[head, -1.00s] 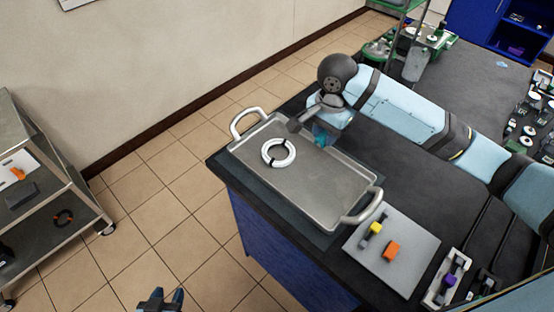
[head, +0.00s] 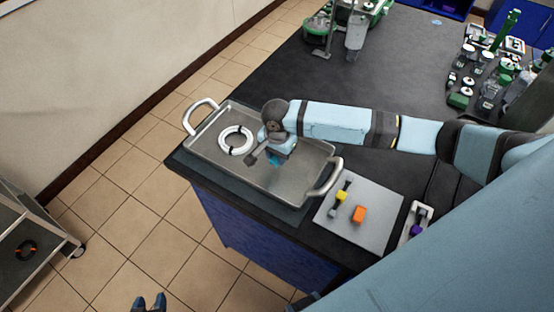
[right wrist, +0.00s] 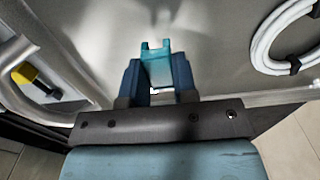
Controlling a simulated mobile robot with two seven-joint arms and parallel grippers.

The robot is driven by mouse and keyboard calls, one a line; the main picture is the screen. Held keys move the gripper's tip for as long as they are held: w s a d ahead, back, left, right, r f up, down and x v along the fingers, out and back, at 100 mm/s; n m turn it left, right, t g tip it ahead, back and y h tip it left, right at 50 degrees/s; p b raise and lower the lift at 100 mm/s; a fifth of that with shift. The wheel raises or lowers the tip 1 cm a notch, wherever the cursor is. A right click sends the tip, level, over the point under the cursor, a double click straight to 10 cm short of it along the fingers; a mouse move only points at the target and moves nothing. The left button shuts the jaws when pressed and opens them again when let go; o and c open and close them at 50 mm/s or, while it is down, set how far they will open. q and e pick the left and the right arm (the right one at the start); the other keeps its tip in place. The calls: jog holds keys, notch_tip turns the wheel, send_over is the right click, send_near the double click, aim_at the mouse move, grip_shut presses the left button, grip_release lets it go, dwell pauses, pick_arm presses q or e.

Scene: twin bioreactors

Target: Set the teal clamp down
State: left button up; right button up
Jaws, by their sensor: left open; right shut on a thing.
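The teal clamp (right wrist: 158,68) shows between the blue fingers of my right gripper (right wrist: 160,80) in the right wrist view. The gripper is shut on it. In the head view a bit of the teal clamp (head: 273,160) shows below my right wrist, over the metal tray (head: 215,168). I cannot tell whether the clamp touches the tray floor. My left gripper (head: 149,302) is at the bottom edge of the head view, open and empty, away from the counter.
A white coiled tube (head: 222,140) lies in the tray left of my right gripper; it also shows in the right wrist view (right wrist: 262,50). A grey board (head: 378,212) with a yellow clamp (head: 341,196) and an orange block (head: 358,214) lies right of the tray. The tray has raised handles (head: 327,180).

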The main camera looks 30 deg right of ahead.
jog(key=shift+f, duration=1.45)
jog(key=shift+f, duration=0.1)
jog(key=o, duration=0.9)
notch_tip(320, 180, up, 12)
jog(key=shift+r+b, duration=0.1)
jog(key=shift+b, duration=0.2)
